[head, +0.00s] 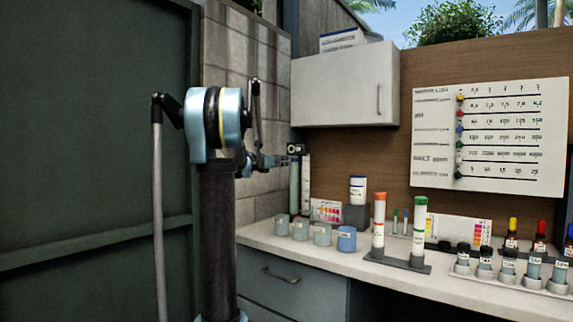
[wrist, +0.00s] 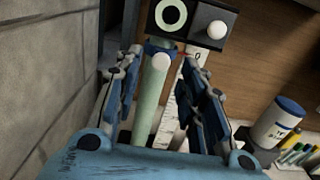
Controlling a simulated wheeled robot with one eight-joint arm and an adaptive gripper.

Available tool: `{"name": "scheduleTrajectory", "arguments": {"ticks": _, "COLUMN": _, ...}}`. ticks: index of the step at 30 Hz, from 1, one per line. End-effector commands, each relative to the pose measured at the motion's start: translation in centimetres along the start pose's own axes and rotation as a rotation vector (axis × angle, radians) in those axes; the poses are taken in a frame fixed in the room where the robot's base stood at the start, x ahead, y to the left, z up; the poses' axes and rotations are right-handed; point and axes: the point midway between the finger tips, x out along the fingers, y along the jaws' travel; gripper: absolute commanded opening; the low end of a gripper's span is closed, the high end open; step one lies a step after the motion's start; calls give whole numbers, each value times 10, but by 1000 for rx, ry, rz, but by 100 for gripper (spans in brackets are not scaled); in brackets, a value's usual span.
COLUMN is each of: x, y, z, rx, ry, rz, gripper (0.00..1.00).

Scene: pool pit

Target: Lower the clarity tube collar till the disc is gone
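The clarity tube (head: 294,185) stands upright at the counter's back left; in the wrist view it is a pale green tube (wrist: 150,100). A blue collar band (wrist: 160,48) with a small white knob (wrist: 163,61) sits high on the tube. A black head block (wrist: 225,45) tops the tube, with a pale green ring (wrist: 171,15) around a dark centre and a second white knob (wrist: 210,29). Whether that centre is the disc I cannot tell. My gripper (wrist: 162,62) is open, fingers either side of the tube near the collar; contact is not clear. In the head view my gripper (head: 282,160) is beside the tube top.
A white scale strip (wrist: 176,110) stands beside the tube. Several cups (head: 322,235) stand in front, and a white jar (head: 357,190) to the right. A tiled wall (head: 265,205) is close on the left. Racked tubes (head: 379,222) and bottles fill the counter rightward.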

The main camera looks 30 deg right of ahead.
Motion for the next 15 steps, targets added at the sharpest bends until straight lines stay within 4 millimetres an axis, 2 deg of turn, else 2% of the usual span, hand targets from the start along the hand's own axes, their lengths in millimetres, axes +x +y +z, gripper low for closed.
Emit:
{"name": "scheduleTrajectory", "arguments": {"ticks": 6, "x": 36, "y": 0, "z": 0, "rx": 0, "ry": 0, "rz": -1, "gripper": 37}}
{"name": "scheduleTrajectory", "arguments": {"ticks": 15, "x": 59, "y": 0, "z": 0, "rx": 1, "ry": 0, "rz": 0, "gripper": 37}}
